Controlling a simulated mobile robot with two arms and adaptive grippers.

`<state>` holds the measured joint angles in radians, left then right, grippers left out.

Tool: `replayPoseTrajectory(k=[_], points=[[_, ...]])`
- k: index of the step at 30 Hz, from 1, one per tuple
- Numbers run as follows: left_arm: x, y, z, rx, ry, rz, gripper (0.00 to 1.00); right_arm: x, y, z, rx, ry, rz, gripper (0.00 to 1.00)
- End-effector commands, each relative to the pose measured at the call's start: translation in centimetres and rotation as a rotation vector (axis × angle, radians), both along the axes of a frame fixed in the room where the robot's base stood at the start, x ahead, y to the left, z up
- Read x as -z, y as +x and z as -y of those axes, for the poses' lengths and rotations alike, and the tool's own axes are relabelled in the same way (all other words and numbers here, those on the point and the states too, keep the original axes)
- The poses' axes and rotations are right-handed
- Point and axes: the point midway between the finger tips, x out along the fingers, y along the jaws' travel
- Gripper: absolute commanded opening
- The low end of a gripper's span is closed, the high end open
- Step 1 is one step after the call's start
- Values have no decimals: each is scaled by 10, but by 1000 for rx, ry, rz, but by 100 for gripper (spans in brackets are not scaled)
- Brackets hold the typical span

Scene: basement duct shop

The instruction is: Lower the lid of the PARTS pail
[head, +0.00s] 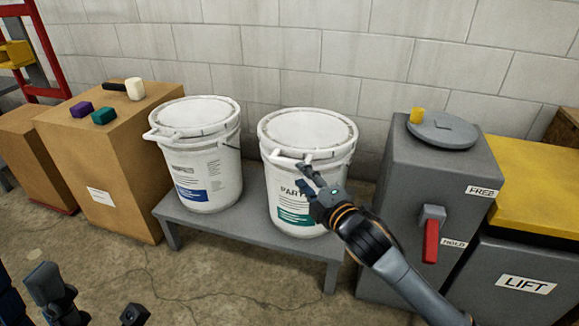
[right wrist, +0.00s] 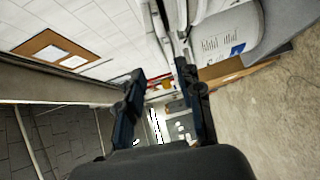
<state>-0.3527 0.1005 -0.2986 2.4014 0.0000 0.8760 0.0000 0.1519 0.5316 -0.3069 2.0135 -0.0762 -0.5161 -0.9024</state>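The PARTS pail (head: 268,180), white with a green label block, stands upright on a grey bench. Its round lid (head: 306,129) lies over the mouth and looks about level; whether it is fully seated I cannot tell. A white tab (head: 290,156) sticks out at the front rim. My right gripper (head: 305,178) is in front of the pail, just below this tab, and hides part of the label. Its two dark fingers stand apart in the right wrist view (right wrist: 163,92), with no clear grip on anything. My left gripper (head: 95,295) is at the bottom left, fingers apart, empty, partly cut off.
A second white pail (head: 205,165) with a blue label stands left on the bench (head: 253,238). A cardboard box (head: 115,150) holds small blocks and a mallet. A grey cabinet (head: 400,200) with a red lever (head: 431,240) is close to my right arm. A block wall is behind.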

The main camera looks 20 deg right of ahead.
Motion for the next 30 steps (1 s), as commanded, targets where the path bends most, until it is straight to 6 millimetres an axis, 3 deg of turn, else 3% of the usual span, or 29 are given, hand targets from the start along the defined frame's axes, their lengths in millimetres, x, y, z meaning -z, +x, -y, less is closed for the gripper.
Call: replayPoseTrajectory(k=[6,12,25,26,30], points=[[15,-5,-1,2,-9,27,40,4,44,-8,1,1,3,36],[23,-5,-1,2,-9,26,40,5,70,-14,0,1,1,36],[25,-5,-1,2,-7,24,40,5,80,-16,0,1,-1,36],[25,-5,-1,2,-7,24,40,5,80,-16,0,1,-1,34],[25,-4,-1,2,-8,23,40,5,80,-16,0,1,-1,5]])
